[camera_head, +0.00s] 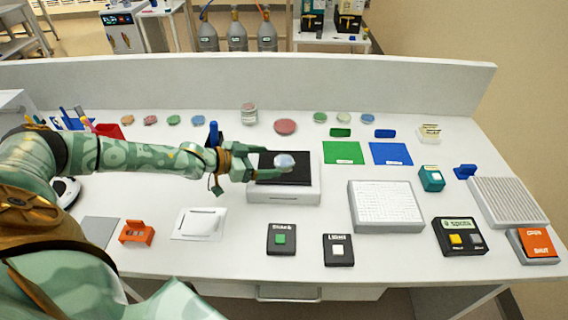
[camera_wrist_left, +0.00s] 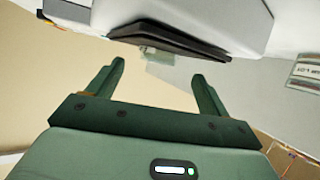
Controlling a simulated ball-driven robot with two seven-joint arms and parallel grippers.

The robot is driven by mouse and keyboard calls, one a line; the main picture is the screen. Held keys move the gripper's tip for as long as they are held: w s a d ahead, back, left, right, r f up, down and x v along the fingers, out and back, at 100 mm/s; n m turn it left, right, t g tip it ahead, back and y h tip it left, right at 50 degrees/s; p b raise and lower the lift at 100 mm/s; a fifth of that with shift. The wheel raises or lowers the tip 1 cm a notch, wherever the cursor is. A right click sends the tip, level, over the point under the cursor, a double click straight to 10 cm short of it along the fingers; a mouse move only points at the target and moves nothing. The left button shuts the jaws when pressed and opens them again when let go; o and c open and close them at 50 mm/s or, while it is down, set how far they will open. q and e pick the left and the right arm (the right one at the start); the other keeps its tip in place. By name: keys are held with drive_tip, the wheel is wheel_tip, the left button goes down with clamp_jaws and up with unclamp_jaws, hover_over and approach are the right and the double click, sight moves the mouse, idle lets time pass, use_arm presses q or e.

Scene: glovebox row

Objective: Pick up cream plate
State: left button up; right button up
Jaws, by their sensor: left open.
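A small round pale disc (camera_head: 343,118), which looks cream, lies at the back of the bench between a green disc and a blue disc. It is the closest match I see to the cream plate. My left gripper (camera_head: 250,164) is open beside the white box with the black top, well to the left of and nearer than the pale disc. In the left wrist view its two fingers (camera_wrist_left: 159,72) stand apart with nothing held between them. My right gripper is not in view.
A pale blue round thing (camera_head: 284,161) sits on the black top (camera_head: 300,178) of the white box, close to my left gripper. A red disc (camera_head: 285,126) and jar (camera_head: 249,114) stand at the back.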

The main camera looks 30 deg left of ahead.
sight(279, 161)
use_arm(q)
drive_tip(key=x, duration=0.4)
drive_tip(key=shift+w+d, duration=0.15)
drive_tip(key=shift+d, duration=0.1)
drive_tip(key=c, duration=1.1)
